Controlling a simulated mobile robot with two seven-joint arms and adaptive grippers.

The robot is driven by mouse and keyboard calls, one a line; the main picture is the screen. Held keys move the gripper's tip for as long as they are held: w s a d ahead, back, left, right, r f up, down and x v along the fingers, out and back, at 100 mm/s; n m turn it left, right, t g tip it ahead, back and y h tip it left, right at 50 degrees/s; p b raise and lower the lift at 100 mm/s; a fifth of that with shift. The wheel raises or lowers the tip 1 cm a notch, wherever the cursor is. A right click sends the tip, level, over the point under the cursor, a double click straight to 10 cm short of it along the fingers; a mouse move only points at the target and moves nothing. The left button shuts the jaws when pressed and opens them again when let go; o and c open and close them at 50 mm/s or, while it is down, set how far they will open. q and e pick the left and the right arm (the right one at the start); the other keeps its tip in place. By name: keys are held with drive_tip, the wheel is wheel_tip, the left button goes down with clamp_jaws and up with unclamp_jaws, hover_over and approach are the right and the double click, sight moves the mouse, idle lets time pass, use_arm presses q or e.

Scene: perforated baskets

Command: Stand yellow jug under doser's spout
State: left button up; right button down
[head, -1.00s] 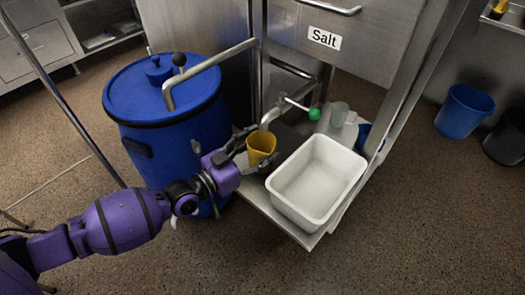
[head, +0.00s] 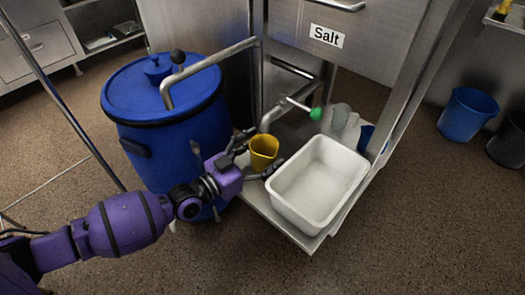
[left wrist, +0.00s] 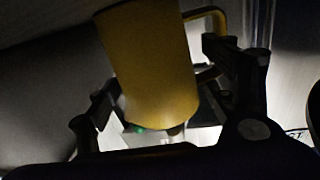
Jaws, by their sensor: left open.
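The yellow jug (head: 264,150) stands upright on the steel shelf, just in front of and below the lower end of the bent steel spout (head: 270,118). I cannot tell whether its mouth is exactly under the spout. My left gripper (head: 258,157) is open, with one finger on each side of the jug. In the left wrist view the jug (left wrist: 150,65) fills the space between the spread fingers (left wrist: 170,95), and its handle shows at the top right. A lever with a green knob (head: 315,114) sticks out beside the spout. My right gripper is out of view.
A white tub (head: 292,212) stands close to the right of the jug on the shelf. Clear cups (head: 340,116) and a blue cup (head: 365,137) stand behind it. A blue barrel (head: 160,115) stands at left. The steel cabinet labelled Salt (head: 327,37) is above.

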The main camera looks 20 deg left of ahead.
use_arm(q)
drive_tip(key=shift+s+a+r, duration=0.1)
drive_tip(key=shift+r, duration=0.1)
drive_tip(key=p+v, duration=0.3)
drive_tip(key=v, duration=0.8)
drive_tip(key=shift+s, duration=0.35)
